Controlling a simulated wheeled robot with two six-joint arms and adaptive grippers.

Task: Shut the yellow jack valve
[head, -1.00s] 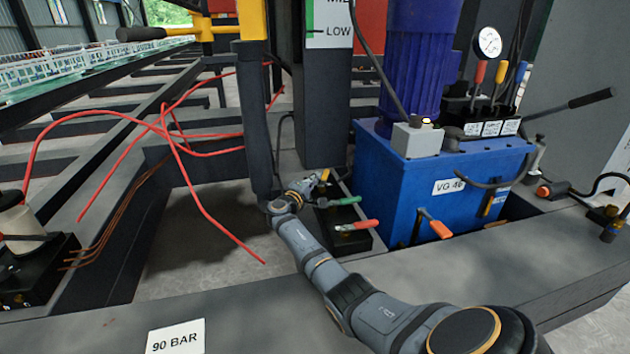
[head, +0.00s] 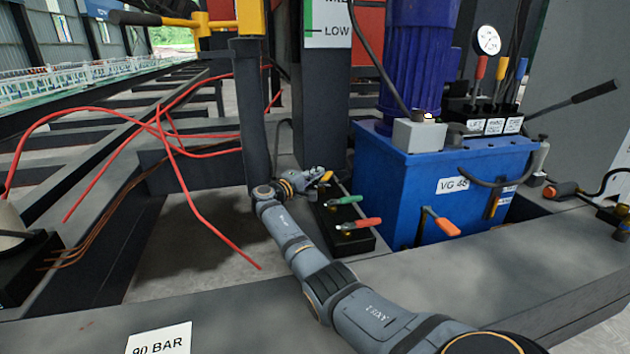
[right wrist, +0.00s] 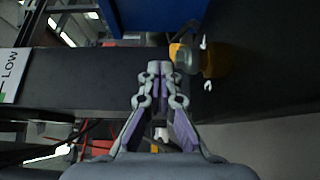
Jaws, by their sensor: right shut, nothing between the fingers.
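The yellow valve handle (head: 326,177) stands at the far end of a black valve block (head: 357,244), which also carries a green handle and a red handle. In the right wrist view a yellow part (right wrist: 217,61) with a rounded pale piece lies just right of the fingertips. My right gripper (head: 316,174) is shut and empty, close beside the yellow handle on its left. I cannot tell whether they touch. In the right wrist view the gripper's fingertips (right wrist: 155,68) are together. My left gripper is not in view.
A green handle (head: 345,200) and a red handle (head: 360,223) stand nearer on the same block. A blue tank (head: 400,185) is close on the right, with an orange-handled lever (head: 440,222). A dark post (head: 255,120) rises behind my wrist. Red hoses (head: 190,190) hang at left.

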